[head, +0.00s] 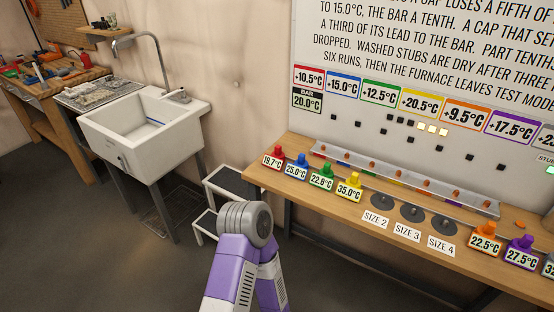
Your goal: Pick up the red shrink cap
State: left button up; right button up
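The red shrink cap (276,154) is at the far left end of the row on the wooden bench, above a label reading 19.7°C. It stands upright just left of a blue cap (300,162). No gripper shows in the head view; only a bent purple and grey link of my own arm rises from the bottom middle, in front of the bench and apart from the caps. Nothing is seen holding the red cap.
Green, yellow, orange and purple caps stand along the wooden bench (262,178). Dark discs lie behind the SIZE 2, 3 and 4 labels. A long metal rail (400,180) runs behind. A step stool (230,188) and white sink (143,122) are left of the bench.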

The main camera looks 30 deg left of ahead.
aim_at(275, 161)
jog(key=u, duration=2.15)
jog(key=i, duration=1.45)
jog(key=z, duration=1.55)
